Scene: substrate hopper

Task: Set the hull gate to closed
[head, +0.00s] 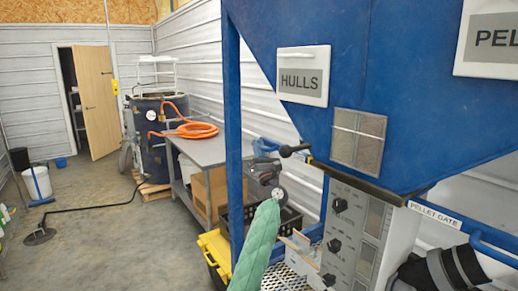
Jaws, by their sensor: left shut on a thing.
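The blue hopper (420,100) fills the upper right, with a HULLS sign (300,83) on its face. Below the sign, a black-knobbed handle (293,150) sticks out to the left from the hopper's lower edge. It looks like the hull gate's handle; no label for it shows. My left arm, in a green sleeve, rises from the bottom centre. My left gripper (267,150) is at the knob end, shut on the handle; the exact contact is small and hard to see. My right gripper is out of view.
A control panel (345,235) with black knobs stands below the hopper. A PELLET GATE label (436,214) is at right. A blue post (233,130) stands just left of my gripper. Behind are a grey bench (210,148) with an orange hose (190,130) and a dark crate (285,222). The left floor is mostly clear.

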